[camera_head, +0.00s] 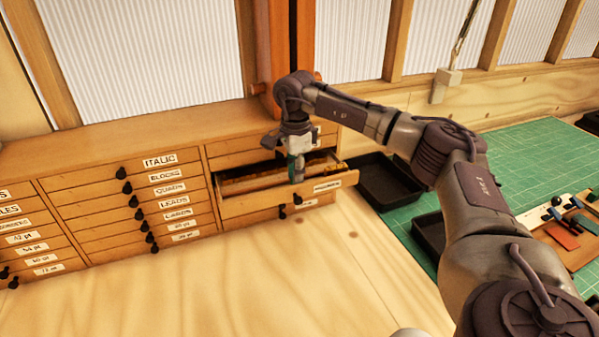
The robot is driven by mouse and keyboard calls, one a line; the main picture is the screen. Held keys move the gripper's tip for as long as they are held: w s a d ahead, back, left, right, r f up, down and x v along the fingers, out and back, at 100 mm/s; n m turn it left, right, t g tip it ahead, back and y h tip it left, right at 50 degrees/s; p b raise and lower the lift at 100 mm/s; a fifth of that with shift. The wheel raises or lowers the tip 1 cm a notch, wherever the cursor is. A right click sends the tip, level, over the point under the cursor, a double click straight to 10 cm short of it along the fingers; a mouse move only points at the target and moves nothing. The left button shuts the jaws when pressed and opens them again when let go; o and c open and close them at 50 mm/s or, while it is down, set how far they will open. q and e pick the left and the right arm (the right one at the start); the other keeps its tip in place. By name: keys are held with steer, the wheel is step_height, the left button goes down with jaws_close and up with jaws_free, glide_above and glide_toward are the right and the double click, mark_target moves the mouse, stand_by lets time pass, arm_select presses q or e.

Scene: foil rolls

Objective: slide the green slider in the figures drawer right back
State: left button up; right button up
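The figures drawer (255,204) is pulled open in the right-hand part of the wooden cabinet; its front label (327,186) is small and blurred. My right gripper (296,176) points down over the drawer's open tray, close behind its front. My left gripper is out of view.
Labelled shut drawers (171,189) with dark knobs fill the cabinet to the left. Black trays (376,182) lie on a green cutting mat (530,160) at the right, by a board with coloured pieces (562,238). The wooden bench in front (290,285) is clear.

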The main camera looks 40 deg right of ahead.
steer(key=shift+a, duration=0.15)
steer(key=shift+r, duration=0.25)
step_height(320, 180, up, 12)
steer(key=shift+f, duration=0.2)
steer(key=shift+f, duration=0.1)
stand_by(0.5)
